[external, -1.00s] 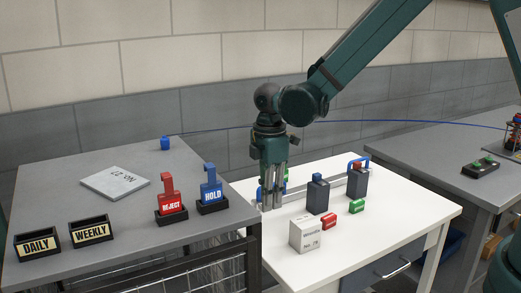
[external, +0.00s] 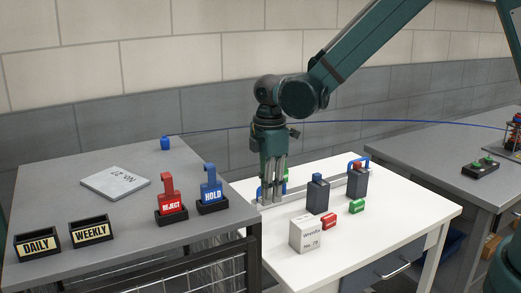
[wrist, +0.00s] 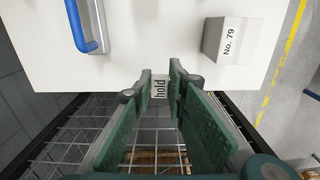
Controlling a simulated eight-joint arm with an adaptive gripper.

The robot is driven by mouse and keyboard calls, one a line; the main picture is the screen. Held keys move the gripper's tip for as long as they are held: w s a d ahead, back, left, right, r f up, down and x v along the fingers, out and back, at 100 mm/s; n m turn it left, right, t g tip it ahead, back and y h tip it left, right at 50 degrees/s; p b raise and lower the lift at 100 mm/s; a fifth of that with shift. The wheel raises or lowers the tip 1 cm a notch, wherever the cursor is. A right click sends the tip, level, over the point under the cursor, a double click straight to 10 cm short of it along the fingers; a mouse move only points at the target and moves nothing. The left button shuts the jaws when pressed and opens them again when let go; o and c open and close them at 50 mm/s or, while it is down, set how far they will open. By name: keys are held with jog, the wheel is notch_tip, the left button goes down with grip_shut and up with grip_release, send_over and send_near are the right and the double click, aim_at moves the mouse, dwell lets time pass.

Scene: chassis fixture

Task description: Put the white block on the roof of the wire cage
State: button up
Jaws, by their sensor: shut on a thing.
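A small pale piece marked "hold" (wrist: 160,88) is between the fingers of my gripper (external: 271,196) in the wrist view. My gripper is shut on it, above the left end of the white table. In the external view the fingers largely hide the piece. A white block marked "No. 79" (external: 306,236) stands on the white table, right of and nearer the camera than my gripper, apart from it. It also shows in the wrist view (wrist: 222,40). A wire cage (external: 204,276) shows its mesh at the bottom, beside the white table. Its mesh also shows in the wrist view (wrist: 75,130).
The grey top (external: 130,215) at left carries DAILY (external: 37,245) and WEEKLY (external: 91,232) trays, red REJECT (external: 170,200) and blue HOLD (external: 211,190) tags, and a "No. 27" plate (external: 115,183). Dark blocks (external: 318,195) and a rail stand behind on the white table (external: 380,225).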

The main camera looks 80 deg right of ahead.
jog(key=shift+r, duration=0.15)
notch_tip(320, 180, up, 29)
jog(key=p, duration=0.5)
send_over(197, 169)
notch_tip(197, 169, down, 4)
jog(key=shift+f, duration=0.55)
jog(key=shift+f, duration=3.1)
jog(key=shift+f, duration=1.85)
